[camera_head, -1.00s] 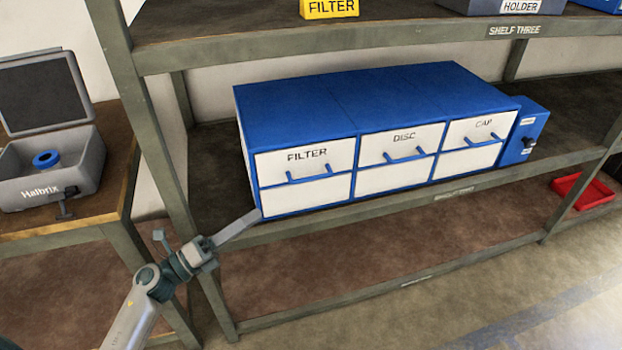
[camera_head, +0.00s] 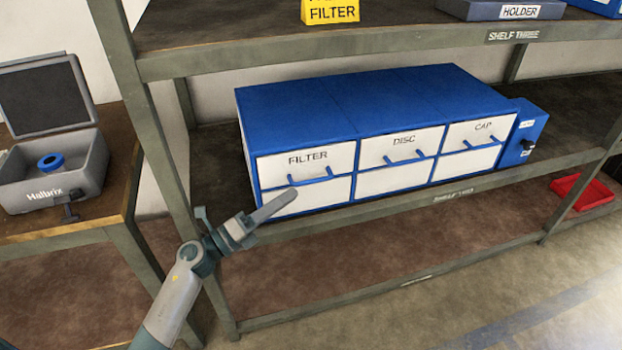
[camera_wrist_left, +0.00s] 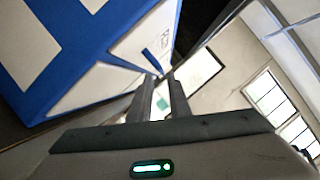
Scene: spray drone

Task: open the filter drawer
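The blue drawer cabinet (camera_head: 300,115) stands on the middle shelf with white drawer fronts. The filter drawer (camera_head: 275,168), upper left and labelled FILTER, looks shut and has a blue bar handle (camera_head: 312,180). My left gripper (camera_head: 292,194) is in front of the lower left drawer, its tips just below the left end of that handle in the picture. In the left wrist view a blue handle (camera_wrist_left: 152,62) lies beyond the fingertips (camera_wrist_left: 158,85), which stand apart with nothing seen between them. Contact with the handle does not show. My right gripper is not in view.
The DISC drawer (camera_head: 400,151) and CAP drawer (camera_head: 478,133) are to the right, both shut. A shelf post (camera_head: 165,170) stands left of the cabinet near my arm. The shelf's front edge (camera_head: 400,206) runs below the drawers. A grey case (camera_head: 60,180) sits on the left table.

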